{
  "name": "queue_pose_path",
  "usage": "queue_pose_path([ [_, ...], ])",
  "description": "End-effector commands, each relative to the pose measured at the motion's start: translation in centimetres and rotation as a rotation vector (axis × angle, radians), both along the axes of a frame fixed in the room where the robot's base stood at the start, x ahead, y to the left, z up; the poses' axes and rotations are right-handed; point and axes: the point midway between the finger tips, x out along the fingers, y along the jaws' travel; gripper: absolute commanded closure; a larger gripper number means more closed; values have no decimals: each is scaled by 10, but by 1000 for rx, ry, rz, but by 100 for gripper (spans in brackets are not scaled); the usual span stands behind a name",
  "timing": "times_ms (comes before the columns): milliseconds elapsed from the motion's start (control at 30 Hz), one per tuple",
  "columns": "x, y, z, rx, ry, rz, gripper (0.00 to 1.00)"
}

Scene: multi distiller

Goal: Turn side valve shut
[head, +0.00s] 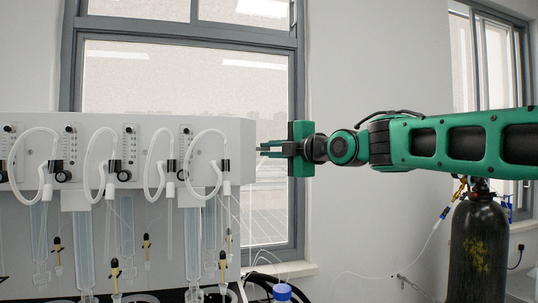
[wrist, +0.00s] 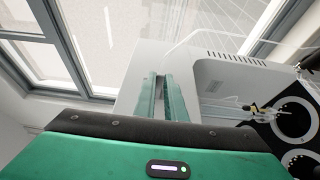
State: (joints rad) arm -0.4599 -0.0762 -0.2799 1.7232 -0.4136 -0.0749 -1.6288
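The white distiller housing (head: 120,155) stands at the left in the head view. Its right end wall is beside my gripper (head: 259,149), which points left at it. The wrist view shows my gripper's two fingers (wrist: 164,78) apart by a narrow gap, with white housing (wrist: 228,85) beyond and to their right. I see nothing clearly held between them. I cannot make out a side valve on the end wall; the fingers may hide it. I cannot tell whether the fingertips touch the housing.
White looped hoses (head: 205,133), black knobs (head: 63,176) and hanging glass tubes line the housing front. Yellow-and-black stopcocks (head: 115,269) hang below. A dark gas cylinder (head: 478,250) with a brass valve stands at the right. Round black plates (wrist: 293,118) show in the wrist view.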

Motion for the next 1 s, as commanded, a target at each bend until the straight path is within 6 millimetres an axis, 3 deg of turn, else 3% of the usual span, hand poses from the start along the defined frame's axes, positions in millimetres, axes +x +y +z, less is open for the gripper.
queue_pose_path([
  [467,0,0,-4,48,13,0,100],
  [1000,-1,5,-24,464,102,-1,100],
])
